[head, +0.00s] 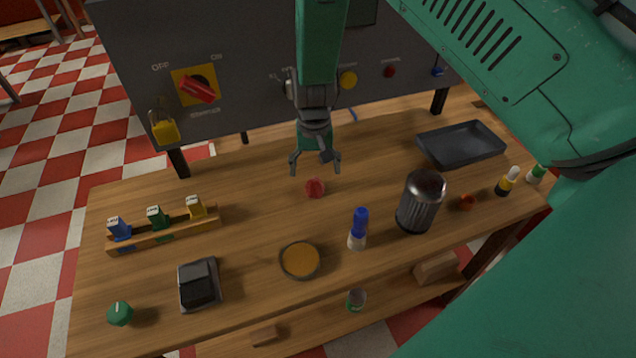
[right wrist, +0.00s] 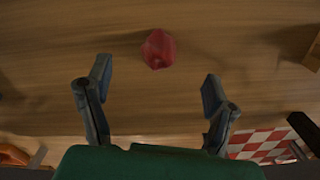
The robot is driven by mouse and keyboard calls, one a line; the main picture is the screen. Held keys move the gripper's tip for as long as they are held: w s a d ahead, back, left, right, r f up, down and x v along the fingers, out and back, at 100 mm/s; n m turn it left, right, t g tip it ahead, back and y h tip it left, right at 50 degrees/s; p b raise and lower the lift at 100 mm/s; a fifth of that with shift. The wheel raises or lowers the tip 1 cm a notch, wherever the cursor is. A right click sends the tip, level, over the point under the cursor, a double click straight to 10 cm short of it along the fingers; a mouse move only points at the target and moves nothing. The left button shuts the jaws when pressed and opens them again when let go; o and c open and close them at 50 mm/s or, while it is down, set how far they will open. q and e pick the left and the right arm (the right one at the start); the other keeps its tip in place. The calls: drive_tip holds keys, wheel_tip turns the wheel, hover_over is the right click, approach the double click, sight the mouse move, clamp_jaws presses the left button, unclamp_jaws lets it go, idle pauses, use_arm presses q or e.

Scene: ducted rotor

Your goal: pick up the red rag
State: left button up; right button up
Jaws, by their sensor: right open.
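The red rag (head: 314,187) is a small crumpled lump lying on the wooden table (head: 250,225), near its middle. In the right wrist view the rag (right wrist: 158,49) lies on bare wood, beyond the fingertips and roughly centred between them. My right gripper (head: 315,165) is open and empty above the table, just behind the rag in the head view. Its two spread fingers (right wrist: 155,85) also show in the right wrist view, apart from the rag. My left gripper is not in view.
A dark panel (head: 240,70) with switches stands along the back. A wooden rack (head: 165,232) is left, a black tray (head: 460,143) right. The wood around the rag is clear.

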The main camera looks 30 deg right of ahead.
sight(313, 180)
drive_tip(key=shift+w+a+f, duration=0.1)
drive_tip(key=shift+a+f, duration=0.1)
drive_tip(key=shift+f, duration=0.4)
drive_tip(key=shift+w+a+f, duration=0.1)
drive_tip(key=shift+a+f, duration=0.1)
drive_tip(key=shift+f, duration=0.35)
drive_tip(key=f, duration=0.1)
drive_tip(key=d+f, duration=0.1)
drive_tip(key=f, duration=0.1)
drive_tip(key=f+p, duration=0.1)
drive_tip(key=f, duration=0.1)
drive_tip(key=shift+d, duration=0.35)
drive_tip(key=shift+a, duration=0.15)
drive_tip(key=shift+a+r, duration=0.1)
drive_tip(key=shift+a, duration=0.1)
drive_tip(key=c, duration=0.3)
drive_tip(key=shift+a, duration=0.25)
drive_tip(key=c, duration=0.9)
